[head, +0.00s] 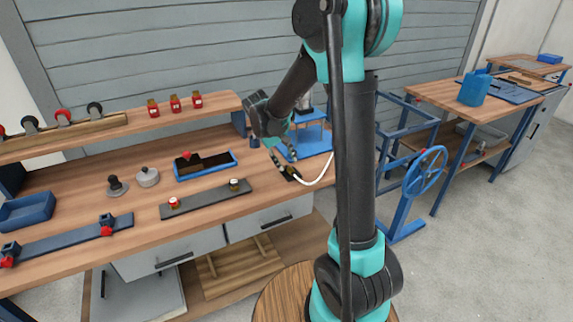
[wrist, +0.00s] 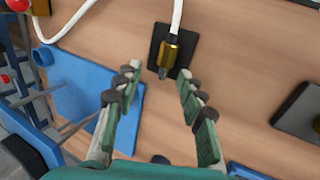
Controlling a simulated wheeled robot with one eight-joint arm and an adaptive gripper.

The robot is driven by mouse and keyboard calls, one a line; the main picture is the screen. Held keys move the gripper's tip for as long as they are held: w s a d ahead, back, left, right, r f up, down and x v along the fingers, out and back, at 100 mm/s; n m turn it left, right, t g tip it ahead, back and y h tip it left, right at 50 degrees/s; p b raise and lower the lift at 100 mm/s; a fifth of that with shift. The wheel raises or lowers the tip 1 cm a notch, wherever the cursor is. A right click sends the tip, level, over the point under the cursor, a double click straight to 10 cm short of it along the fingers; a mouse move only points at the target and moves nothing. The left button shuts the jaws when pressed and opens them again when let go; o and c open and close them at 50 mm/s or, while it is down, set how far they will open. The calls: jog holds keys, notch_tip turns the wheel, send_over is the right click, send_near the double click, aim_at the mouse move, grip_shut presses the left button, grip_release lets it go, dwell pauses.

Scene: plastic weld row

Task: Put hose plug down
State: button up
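The hose plug (wrist: 173,50) is a brass fitting with a dark tip on the end of a white hose (wrist: 177,16). In the wrist view it lies over a small black plate (wrist: 158,44) on the wooden bench. My gripper (wrist: 158,76) is open, its two green fingers wide apart. The plug's dark tip shows between and just beyond the fingertips, with no finger visibly touching the brass. In the head view my gripper (head: 283,162) points down at the bench beside the white hose (head: 319,180); the plug is too small there to make out.
A blue plate (wrist: 100,98) lies left of the fingers in the wrist view. In the head view, a grey bar with red and white knobs (head: 206,199) and a blue tray (head: 234,158) lie left of my gripper. A blue handwheel (head: 425,172) stands right.

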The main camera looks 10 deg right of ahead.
jog(key=v, duration=1)
jog(key=s+d+f+m+t+y, duration=0.1)
jog(key=s+d+f, duration=0.2)
jog(key=s, duration=0.4)
jog(key=s+d+f+m+t+y, duration=0.1)
jog(key=s+d+f, duration=0.2)
jog(key=s+f, duration=0.2)
jog(key=s+d+f+m+y, duration=0.1)
jog(key=s+d+f+y, duration=0.1)
jog(key=s, duration=0.8)
notch_tip(320, 180, down, 3)
jog(key=shift+d+r+m+t, duration=0.2)
jog(key=shift+d+m+t, duration=0.15)
jog(key=shift+d, duration=0.35)
